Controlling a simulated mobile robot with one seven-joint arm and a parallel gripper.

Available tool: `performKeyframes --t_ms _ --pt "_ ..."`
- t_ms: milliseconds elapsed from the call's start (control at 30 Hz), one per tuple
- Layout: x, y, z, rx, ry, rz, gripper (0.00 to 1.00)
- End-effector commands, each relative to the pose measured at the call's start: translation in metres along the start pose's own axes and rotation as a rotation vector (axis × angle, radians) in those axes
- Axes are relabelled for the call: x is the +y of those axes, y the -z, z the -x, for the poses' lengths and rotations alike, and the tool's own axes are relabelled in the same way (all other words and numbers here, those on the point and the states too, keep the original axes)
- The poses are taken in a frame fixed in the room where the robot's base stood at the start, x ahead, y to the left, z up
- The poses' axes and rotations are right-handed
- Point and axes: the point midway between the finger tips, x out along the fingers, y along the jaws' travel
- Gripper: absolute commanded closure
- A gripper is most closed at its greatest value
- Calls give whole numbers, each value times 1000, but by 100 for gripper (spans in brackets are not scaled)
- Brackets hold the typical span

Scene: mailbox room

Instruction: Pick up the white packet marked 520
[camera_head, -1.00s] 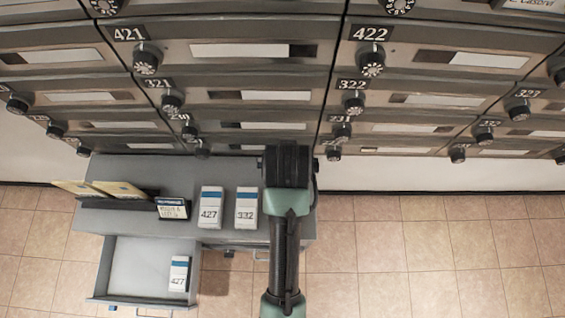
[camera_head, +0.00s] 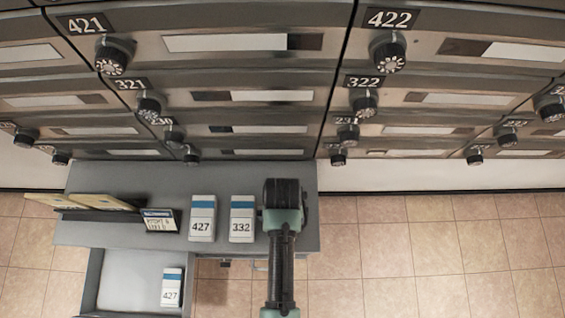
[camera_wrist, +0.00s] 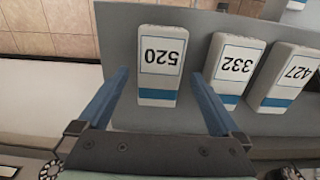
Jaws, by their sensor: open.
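The white packet marked 520 (camera_wrist: 160,62) lies on the grey cabinet top in the wrist view, its number upside down and a blue band at its lower end. My gripper (camera_wrist: 161,84) is open, with one blue finger on each side of the packet's lower part. I cannot tell how far above the packet the fingers are. In the head view my gripper (camera_head: 284,192) is over the right end of the cabinet top, and the 520 packet is hidden behind my arm.
Packet 332 (camera_head: 241,220) stands close beside on the left, then packet 427 (camera_head: 202,218). Another 427 packet (camera_head: 171,287) lies in the open drawer (camera_head: 125,275). A small sign (camera_head: 160,220) and envelopes (camera_head: 90,202) are farther left. Mailboxes (camera_head: 240,100) rise behind the cabinet (camera_head: 110,235).

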Motion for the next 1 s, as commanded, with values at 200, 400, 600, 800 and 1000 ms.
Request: performKeyframes --t_ms 200,400,600,800,1000 --pt "0 5 -37 -1 0 -1 0" --pt "0 5 -45 1 0 0 0" --pt "0 5 -44 1 0 0 7" --pt "0 5 -44 1 0 0 43" --pt "0 5 -44 1 0 0 79"
